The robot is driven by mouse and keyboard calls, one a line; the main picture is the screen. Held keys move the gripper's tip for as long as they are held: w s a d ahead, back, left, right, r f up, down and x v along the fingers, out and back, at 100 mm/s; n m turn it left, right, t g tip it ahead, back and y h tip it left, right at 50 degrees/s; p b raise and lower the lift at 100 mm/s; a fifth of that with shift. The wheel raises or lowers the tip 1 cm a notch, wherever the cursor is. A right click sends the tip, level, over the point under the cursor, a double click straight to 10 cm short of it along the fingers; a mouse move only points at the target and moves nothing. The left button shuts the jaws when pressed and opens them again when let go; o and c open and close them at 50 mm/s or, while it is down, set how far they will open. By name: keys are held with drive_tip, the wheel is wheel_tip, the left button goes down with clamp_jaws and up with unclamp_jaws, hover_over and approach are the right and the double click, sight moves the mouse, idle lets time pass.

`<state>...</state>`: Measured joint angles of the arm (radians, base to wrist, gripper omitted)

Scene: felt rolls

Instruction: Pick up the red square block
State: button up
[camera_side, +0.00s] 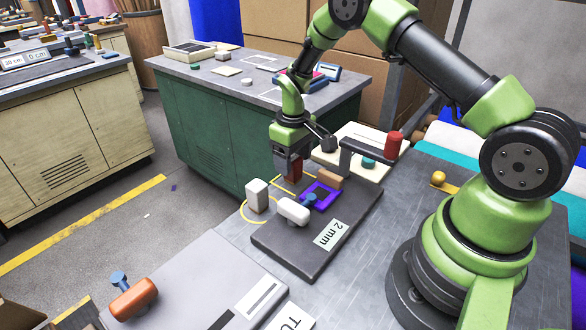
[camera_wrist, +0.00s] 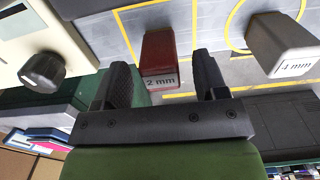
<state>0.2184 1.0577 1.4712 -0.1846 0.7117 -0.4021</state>
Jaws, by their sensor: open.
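The red square block (camera_wrist: 160,52) shows in the wrist view with a "2 mm" label on its near face. It stands upright between the lines of my two fingers, a little beyond the tips. In the side view the red block (camera_side: 296,168) is partly hidden by my gripper (camera_side: 288,160), which points down directly over it. My gripper is open, with a black finger on either side of the block and gaps showing. I cannot tell whether either finger touches it.
A pale block (camera_wrist: 283,45) stands to the right in the wrist view. In the side view, a dark board (camera_side: 283,255) holds a white rounded piece (camera_side: 293,211), a purple square frame (camera_side: 333,190) and a tan block (camera_side: 329,178).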

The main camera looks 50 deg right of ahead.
sight(293, 157)
wheel_tip(293, 157, down, 3)
drive_tip(key=shift+r, duration=0.2)
drive_tip(key=c, duration=1.2)
wheel_tip(293, 157, up, 10)
drive_tip(key=shift+r, duration=0.1)
